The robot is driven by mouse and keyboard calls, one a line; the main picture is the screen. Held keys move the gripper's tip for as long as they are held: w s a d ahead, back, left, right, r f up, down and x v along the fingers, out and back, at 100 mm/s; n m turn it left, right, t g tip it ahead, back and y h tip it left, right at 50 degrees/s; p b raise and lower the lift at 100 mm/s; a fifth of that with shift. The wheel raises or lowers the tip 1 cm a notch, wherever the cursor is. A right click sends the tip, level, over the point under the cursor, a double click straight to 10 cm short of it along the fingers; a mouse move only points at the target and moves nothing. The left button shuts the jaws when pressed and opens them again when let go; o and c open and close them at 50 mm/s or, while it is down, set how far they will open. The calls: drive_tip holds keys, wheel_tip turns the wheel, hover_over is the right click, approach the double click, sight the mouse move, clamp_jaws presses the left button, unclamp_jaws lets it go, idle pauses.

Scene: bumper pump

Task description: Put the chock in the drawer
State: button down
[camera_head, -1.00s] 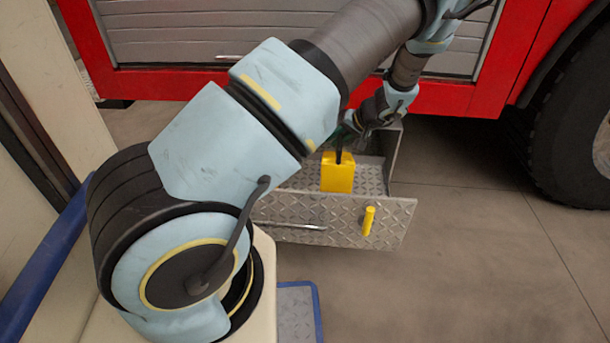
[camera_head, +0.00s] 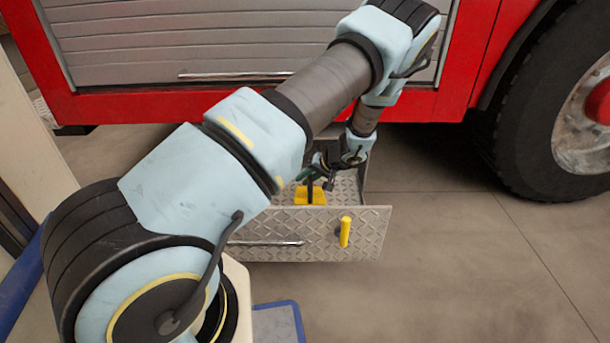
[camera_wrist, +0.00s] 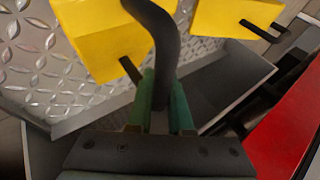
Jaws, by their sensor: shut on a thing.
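The yellow chock (camera_head: 310,195) shows partly in the head view, inside the open drawer (camera_head: 320,222) behind its diamond-plate front. That front hides its lower part, so I cannot tell whether it touches the drawer floor. My gripper (camera_head: 314,180) is just above it, shut on its black handle. In the wrist view, the green fingers of my gripper (camera_wrist: 163,100) pinch the curved black handle (camera_wrist: 165,45). Yellow chock surfaces (camera_wrist: 100,38) show on both sides of the handle, each with a short black bar. The drawer's patterned metal (camera_wrist: 30,60) lies beyond them.
The drawer front carries a yellow peg (camera_head: 345,232) and a metal bar (camera_head: 265,243). A red truck body (camera_head: 440,104) with a closed grey shutter (camera_head: 190,45) rises behind. A large tyre (camera_head: 525,125) stands at right. The floor (camera_head: 450,250) right of the drawer is clear.

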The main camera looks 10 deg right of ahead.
drive_tip(key=shift+w+r, duration=0.1)
drive_tip(key=shift+r, duration=0.05)
drive_tip(key=c, duration=1.2)
unclamp_jaws()
drive_tip(key=shift+f, duration=0.25)
drive_tip(key=shift+c, duration=0.2)
drive_tip(key=o, duration=0.4)
drive_tip(key=shift+r, duration=0.1)
